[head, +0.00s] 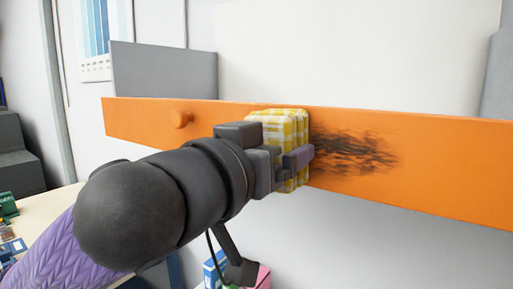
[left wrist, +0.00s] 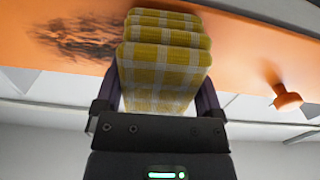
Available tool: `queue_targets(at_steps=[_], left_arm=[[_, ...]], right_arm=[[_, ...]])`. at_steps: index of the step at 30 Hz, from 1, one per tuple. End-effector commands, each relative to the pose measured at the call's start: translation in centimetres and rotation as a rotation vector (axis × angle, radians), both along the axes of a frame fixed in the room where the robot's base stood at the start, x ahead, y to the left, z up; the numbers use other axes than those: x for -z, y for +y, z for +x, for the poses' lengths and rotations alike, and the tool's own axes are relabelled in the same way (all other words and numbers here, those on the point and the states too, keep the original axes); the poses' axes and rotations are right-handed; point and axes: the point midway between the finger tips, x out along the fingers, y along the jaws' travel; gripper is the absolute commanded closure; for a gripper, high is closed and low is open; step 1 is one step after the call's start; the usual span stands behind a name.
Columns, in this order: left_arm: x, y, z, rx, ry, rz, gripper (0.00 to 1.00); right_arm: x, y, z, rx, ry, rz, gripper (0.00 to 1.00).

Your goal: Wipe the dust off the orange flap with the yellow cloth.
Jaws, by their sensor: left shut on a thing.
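The orange flap (head: 430,170) stretches across the head view as a long board with a round orange knob (head: 183,119) on its left part. A dark streaky dust patch (head: 355,153) lies on the flap just right of the cloth; it also shows in the left wrist view (left wrist: 85,38). My left gripper (head: 285,165) is shut on the folded yellow-and-white checked cloth (head: 281,122). The cloth is at the flap's face, beside the left end of the dust; whether it touches cannot be told. The cloth fills the jaws in the left wrist view (left wrist: 165,70). My right gripper is not in view.
A grey panel (head: 165,72) stands behind the flap at the left. A pale table (head: 45,215) with small items is at the lower left. Blue and pink boxes (head: 257,277) are below my left arm. The space before the flap's right part is clear.

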Motion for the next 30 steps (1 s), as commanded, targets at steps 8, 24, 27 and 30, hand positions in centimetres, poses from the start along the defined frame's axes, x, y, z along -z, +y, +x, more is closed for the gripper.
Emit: queue_targets(at_steps=[8,24,27,30], left_arm=[[0.0,-1.5,-1.1,0.003,-0.001,-0.001,0.59],[0.0,-5.6,-3.8,0.004,0.000,0.000,0.59],[0.0,-6.6,-4.6,0.004,0.000,0.000,0.59],[0.0,-7.3,-5.1,0.002,0.000,-0.001,0.59]], right_arm=[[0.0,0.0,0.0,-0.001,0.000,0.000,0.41],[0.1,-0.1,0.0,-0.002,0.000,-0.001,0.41],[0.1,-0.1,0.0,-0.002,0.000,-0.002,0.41],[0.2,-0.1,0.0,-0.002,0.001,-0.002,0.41]])
